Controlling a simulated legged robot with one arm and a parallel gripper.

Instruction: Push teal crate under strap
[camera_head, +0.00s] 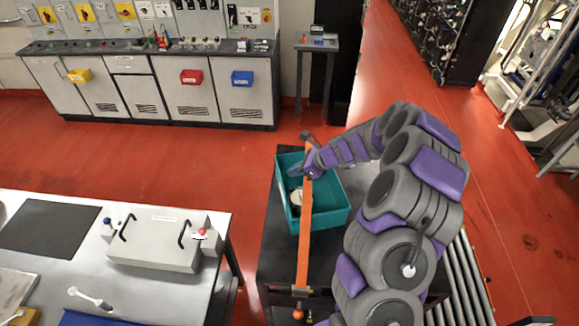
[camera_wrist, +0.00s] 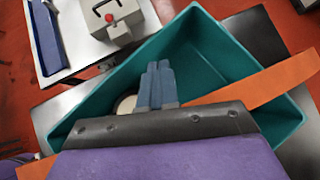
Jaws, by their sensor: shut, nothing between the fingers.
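The teal crate (camera_head: 335,216) stands on a dark-topped table and appears askew to it. The orange strap (camera_head: 304,245) runs lengthwise across the table and crosses over the open crate. In the wrist view the strap (camera_wrist: 250,92) passes over the crate (camera_wrist: 205,45) and continues behind my gripper to the lower left. My gripper (camera_head: 294,170) reaches in from the right at the crate's far end, near the strap. Its blue-grey fingers (camera_wrist: 157,82) are together and empty, over the crate's interior. Whether they touch the crate wall is unclear.
A pale round object (camera_head: 296,197) lies in the crate. A roller conveyor (camera_head: 462,275) runs beside the table at right. A workbench (camera_head: 70,277) with a grey handled box (camera_head: 160,240) stands at left. Open red floor (camera_head: 190,165) lies between it and the back cabinets.

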